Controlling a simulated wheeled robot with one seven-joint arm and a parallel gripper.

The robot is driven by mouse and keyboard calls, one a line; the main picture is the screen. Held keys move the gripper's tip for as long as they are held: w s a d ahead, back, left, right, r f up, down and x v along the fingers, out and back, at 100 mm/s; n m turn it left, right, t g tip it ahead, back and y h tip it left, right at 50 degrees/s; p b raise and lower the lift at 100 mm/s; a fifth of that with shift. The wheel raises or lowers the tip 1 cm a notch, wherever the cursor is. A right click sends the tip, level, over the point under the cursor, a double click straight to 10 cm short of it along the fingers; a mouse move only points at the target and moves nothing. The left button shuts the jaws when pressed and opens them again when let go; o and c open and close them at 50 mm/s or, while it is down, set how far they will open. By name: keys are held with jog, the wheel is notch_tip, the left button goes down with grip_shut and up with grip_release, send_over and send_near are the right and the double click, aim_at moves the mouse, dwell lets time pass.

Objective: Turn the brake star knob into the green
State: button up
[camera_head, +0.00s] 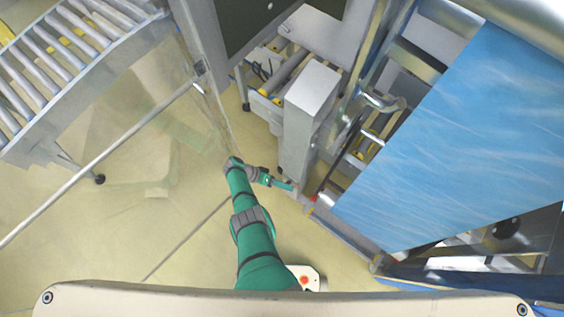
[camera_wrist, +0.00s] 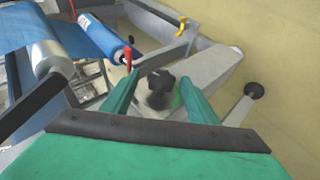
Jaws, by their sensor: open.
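The brake star knob (camera_wrist: 160,82) is black with lobes and shows in the middle of the wrist view. A small patch of green (camera_wrist: 176,100) shows beside it at its lower right; the rest of any coloured scale is hidden. My gripper (camera_wrist: 158,88) is open, with one green finger to the left of the knob and one to the right. I cannot tell how deep the fingers reach around it, and no contact is clear. In the head view my gripper (camera_head: 291,187) is at the foot of the grey machine housing, and the knob cannot be made out there.
A red lever (camera_wrist: 128,58) and a yellow lever (camera_wrist: 182,24) stand beyond the knob. A blue film roll (camera_wrist: 105,38) and a metal roller (camera_wrist: 48,52) lie to the left. A black round handle (camera_wrist: 254,90) is at right.

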jog(key=s+r, duration=1.2)
jog(key=s, duration=0.2)
jog(key=shift+d+r, duration=0.15)
jog(key=shift+r, duration=0.2)
jog(key=shift+s, duration=0.1)
